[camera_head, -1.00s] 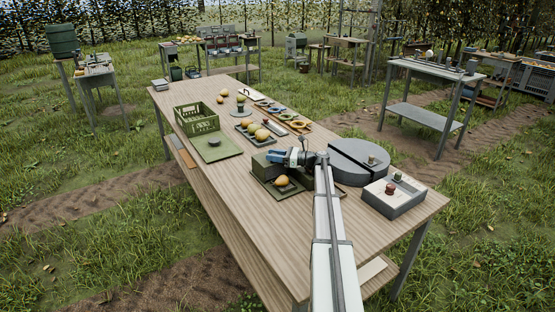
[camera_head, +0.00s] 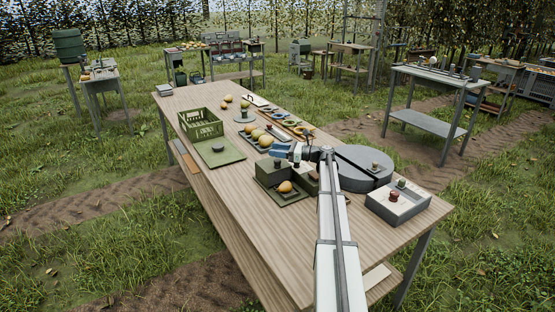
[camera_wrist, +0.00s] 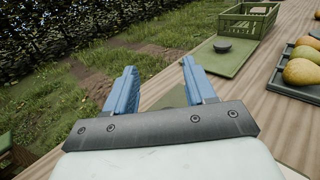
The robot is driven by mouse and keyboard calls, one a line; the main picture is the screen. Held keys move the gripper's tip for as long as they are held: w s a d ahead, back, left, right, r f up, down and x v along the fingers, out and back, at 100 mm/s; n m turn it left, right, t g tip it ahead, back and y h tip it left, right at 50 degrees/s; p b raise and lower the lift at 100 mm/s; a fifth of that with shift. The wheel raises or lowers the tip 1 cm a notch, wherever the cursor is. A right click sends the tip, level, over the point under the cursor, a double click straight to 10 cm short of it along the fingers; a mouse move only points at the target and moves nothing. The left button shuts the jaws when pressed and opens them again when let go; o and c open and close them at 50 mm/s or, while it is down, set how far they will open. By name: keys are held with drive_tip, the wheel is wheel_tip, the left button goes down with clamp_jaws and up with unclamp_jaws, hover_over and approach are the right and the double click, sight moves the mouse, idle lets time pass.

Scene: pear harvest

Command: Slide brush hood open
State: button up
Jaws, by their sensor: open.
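A dark green box-shaped hood (camera_head: 268,172) stands on a green base plate (camera_head: 291,200) near the middle of the table. A yellow pear (camera_head: 285,187) sits on the plate at the hood's near right side. My gripper (camera_head: 279,150) is above the hood's far edge, apparently apart from it. In the wrist view my gripper (camera_wrist: 158,68) has its two blue fingers spread, with nothing held between them. A dark green surface (camera_wrist: 174,98) shows below and between the fingers; it may be the hood. My arm partly hides the area right of the hood.
A green crate (camera_head: 201,128) and a green mat (camera_head: 232,157) with a dark disc (camera_head: 218,148) lie to the left. A tray of pears (camera_head: 248,138) lies beyond the hood. A round grey device (camera_head: 350,180) and a button box (camera_head: 397,208) stand right.

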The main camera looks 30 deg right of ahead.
drive_tip(key=shift+r, duration=2.25)
drive_tip(key=shift+a, duration=0.1)
